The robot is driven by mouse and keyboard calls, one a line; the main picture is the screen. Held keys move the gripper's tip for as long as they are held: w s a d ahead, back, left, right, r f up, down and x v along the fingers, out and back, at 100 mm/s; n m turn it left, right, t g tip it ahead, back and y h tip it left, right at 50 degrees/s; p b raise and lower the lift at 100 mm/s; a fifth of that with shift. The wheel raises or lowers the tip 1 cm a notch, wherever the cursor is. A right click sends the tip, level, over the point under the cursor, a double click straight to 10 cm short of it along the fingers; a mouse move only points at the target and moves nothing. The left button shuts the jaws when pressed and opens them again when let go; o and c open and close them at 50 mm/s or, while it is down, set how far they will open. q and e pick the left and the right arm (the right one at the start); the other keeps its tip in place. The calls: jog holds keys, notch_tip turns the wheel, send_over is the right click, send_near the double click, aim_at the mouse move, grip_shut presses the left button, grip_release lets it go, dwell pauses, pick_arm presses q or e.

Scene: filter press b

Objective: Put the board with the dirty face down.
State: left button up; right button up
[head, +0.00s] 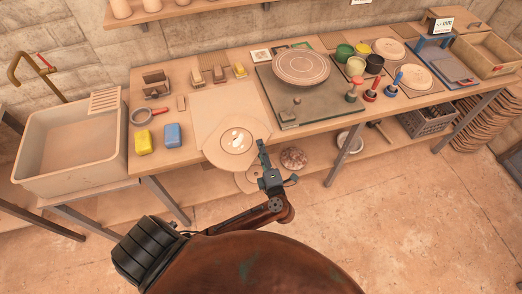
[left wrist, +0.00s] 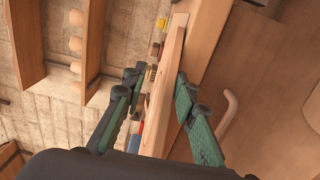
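A round pale board (head: 213,151) lies at the table's front edge and overhangs it. Its upper face carries a darker ringed patch with several white blotches. My left gripper (head: 263,150) is at the board's right front rim. In the left wrist view the board (left wrist: 168,75) shows edge-on between the two spread fingers of my left gripper (left wrist: 160,82), with a gap visible on the left finger's side. Whether the right finger touches it I cannot tell. The board's underside is hidden. My right gripper is not in view.
A green slab (head: 285,103) bears another round board (head: 301,66) behind the gripper. A yellow sponge (head: 143,142) and a blue sponge (head: 172,135) lie left, near a sink (head: 70,150). Pots and stamps stand right. A lower shelf (head: 325,158) runs under the table.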

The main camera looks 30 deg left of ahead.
pick_arm(q)
jog(key=v, duration=1.1)
jog(key=shift+s+d+f, duration=0.15)
jog(key=shift+s+d, duration=0.1)
jog(key=shift+s, duration=0.1)
